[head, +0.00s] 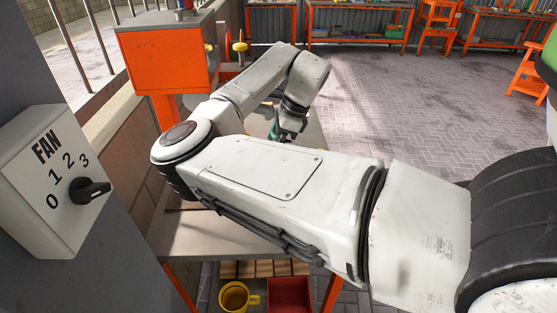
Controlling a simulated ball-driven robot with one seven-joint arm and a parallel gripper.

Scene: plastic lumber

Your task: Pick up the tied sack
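I cannot make out a tied sack in the head view. My gripper (285,133) points down over the far part of a grey table (312,137), partly hidden behind my own white forearm. A small teal patch shows at the gripper; I cannot tell whether it is part of the gripper or a thing beside it. The fingertips are hidden, so I cannot see whether they are open or shut. My arm covers most of the tabletop.
A grey FAN switch box (45,180) is close at left. An orange cabinet (165,58) stands behind the table. A yellow mug (235,297) and red bin (289,295) sit below. Open paved floor (410,95) lies right, with orange benches (357,28) at the back.

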